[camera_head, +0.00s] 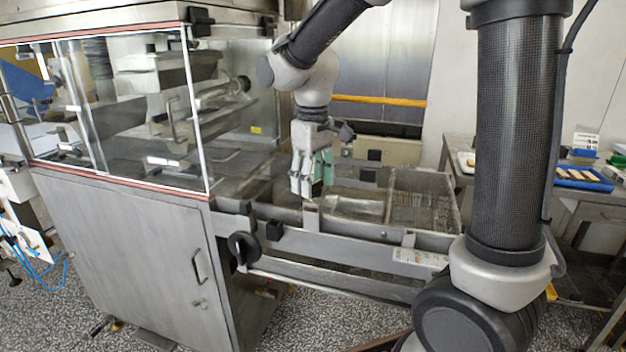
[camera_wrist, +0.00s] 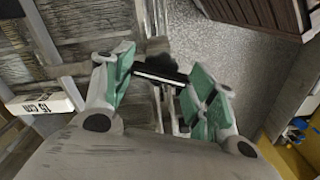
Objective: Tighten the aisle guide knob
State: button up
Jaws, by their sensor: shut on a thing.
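My gripper (camera_head: 312,188) points down over the near, aisle-side rail (camera_head: 345,246) of the mesh conveyor, with its green-padded fingers close together. In the wrist view my gripper (camera_wrist: 158,80) has a black piece, which looks like the aisle guide knob (camera_wrist: 160,72), between its pads. Its lower part and stem are hidden, and I cannot tell how tight it is. In the head view the fingers mostly hide this knob. A grey upright bracket (camera_head: 311,216) stands on the rail just below the fingertips.
A large round black handwheel (camera_head: 243,248) and a small black block (camera_head: 275,231) sit on the rail left of my gripper. Black fittings (camera_head: 374,155) stand on the far side. The glazed cabinet (camera_head: 120,120) is close on the left; a side table (camera_head: 588,198) is at right.

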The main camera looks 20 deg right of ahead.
aim_at(313, 183)
jog(key=m, duration=1.3)
jog(key=shift+m, duration=0.3)
dwell(0.4)
jog(key=o, duration=1)
notch_tip(313, 183, up, 12)
